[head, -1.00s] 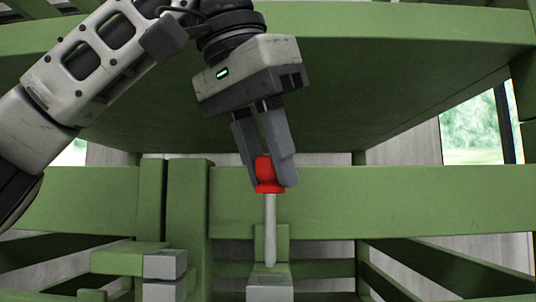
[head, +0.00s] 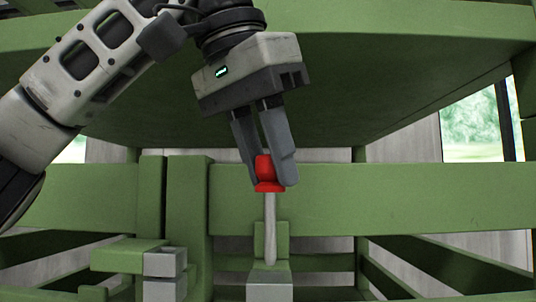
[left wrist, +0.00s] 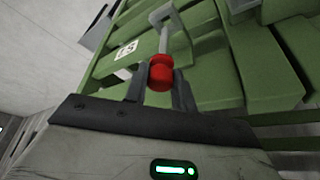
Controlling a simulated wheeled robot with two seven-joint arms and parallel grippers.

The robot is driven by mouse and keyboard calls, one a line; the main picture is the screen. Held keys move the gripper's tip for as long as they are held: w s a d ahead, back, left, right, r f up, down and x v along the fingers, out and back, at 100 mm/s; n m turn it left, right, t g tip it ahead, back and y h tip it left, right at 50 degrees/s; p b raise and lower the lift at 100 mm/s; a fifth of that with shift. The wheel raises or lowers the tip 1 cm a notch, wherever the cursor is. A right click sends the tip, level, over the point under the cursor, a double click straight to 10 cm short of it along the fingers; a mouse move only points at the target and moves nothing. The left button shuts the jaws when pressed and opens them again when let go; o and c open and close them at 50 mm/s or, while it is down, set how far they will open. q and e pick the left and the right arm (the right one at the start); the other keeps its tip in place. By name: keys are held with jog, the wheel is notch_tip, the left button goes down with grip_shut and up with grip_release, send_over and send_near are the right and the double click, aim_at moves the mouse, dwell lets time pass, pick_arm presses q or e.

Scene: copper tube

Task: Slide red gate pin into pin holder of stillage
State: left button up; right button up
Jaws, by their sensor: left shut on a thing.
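The red gate pin has a red handle (head: 266,174) and a grey shaft (head: 270,228). My left gripper (head: 270,180) is shut on the red handle, with a finger on either side. The pin hangs nearly upright, with its shaft pointing down. The lower end of the shaft meets the green and grey pin holder (head: 269,291) of the stillage; I cannot tell whether it is inside. In the left wrist view the red handle (left wrist: 161,72) sits between the fingers and the shaft runs up to a grey part. My right gripper is not in view.
The green stillage has a horizontal rail (head: 420,198) behind the pin and a large green panel (head: 300,90) above it. A green post (head: 188,225) and a grey-ended latch block (head: 160,264) stand to the left of the holder.

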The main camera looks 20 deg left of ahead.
aim_at(266, 236)
pick_arm(q)
jog(key=shift+f+b, duration=1.8)
jog(key=shift+f, duration=0.8)
jog(key=shift+f+b, duration=0.9)
jog(key=shift+f, duration=0.35)
jog(key=shift+f, duration=0.35)
jog(key=o, duration=1.1)
